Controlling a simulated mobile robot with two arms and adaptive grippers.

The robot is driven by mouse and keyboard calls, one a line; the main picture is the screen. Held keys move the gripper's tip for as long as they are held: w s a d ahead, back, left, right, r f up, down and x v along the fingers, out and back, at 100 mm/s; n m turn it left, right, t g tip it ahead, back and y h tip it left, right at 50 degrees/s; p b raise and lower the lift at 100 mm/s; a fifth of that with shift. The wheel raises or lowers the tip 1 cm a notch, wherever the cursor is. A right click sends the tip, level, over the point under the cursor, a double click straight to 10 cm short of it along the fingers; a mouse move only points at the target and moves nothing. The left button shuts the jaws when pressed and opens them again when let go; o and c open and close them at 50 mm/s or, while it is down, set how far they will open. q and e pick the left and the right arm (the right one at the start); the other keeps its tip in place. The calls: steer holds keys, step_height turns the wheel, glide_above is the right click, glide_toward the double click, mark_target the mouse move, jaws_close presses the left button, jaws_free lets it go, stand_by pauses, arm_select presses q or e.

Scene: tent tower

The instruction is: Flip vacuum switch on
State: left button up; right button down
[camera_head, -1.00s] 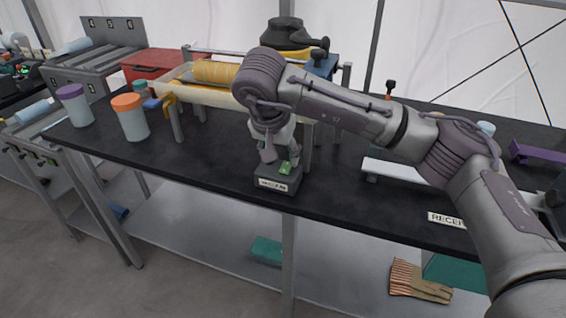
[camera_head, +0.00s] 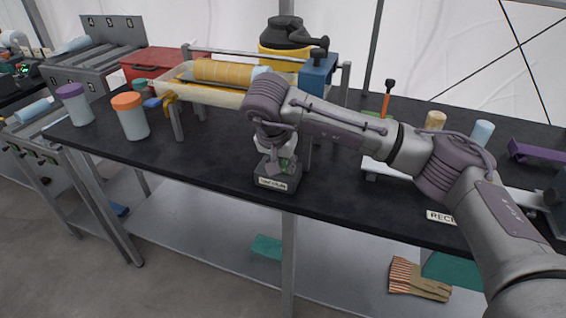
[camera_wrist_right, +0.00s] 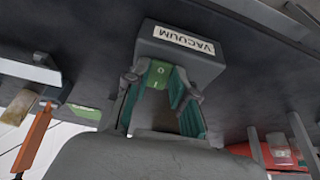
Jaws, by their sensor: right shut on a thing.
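The vacuum switch box (camera_head: 278,182) is a small grey box with a white label, near the front edge of the black tabletop. In the right wrist view its label (camera_wrist_right: 184,38) reads VACUUM, upside down. Its green rocker (camera_wrist_right: 157,74) is marked with a circle and a line. My right gripper (camera_head: 277,163) reaches down onto the box. In the wrist view my right gripper (camera_wrist_right: 162,84) has its fingers about the rocker and is shut on it. The exact contact and the rocker's tilt are partly hidden by the fingers. My left gripper is not in view.
A tray with a yellow roll (camera_head: 215,71) stands behind on a metal frame. An orange-lidded jar (camera_head: 130,117) and a purple-lidded jar (camera_head: 75,104) stand at left. A yellow-and-black vacuum (camera_head: 286,42) is behind. The front tabletop between jars and box is clear.

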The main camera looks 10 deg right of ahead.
mark_target(285, 167)
steer(key=shift+w+d+r+g+y+p, duration=0.2)
steer(key=shift+r+g+y+p, duration=0.25)
steer(key=shift+g+p, duration=0.35)
steer(key=shift+w+d+f+g+y+p, duration=0.15)
steer(key=shift+g+y+p, duration=0.2)
steer(key=shift+g+y, duration=0.2)
steer(key=shift+w+f+g+y+p, duration=0.1)
steer(key=shift+g+y+p, duration=0.25)
steer(key=shift+g, duration=0.2)
steer(key=c, duration=1)
jaws_free()
steer(key=shift+o, duration=0.2)
steer(key=shift+r, duration=0.25)
step_height(285, 167, up, 12)
steer(key=shift+f, duration=0.2)
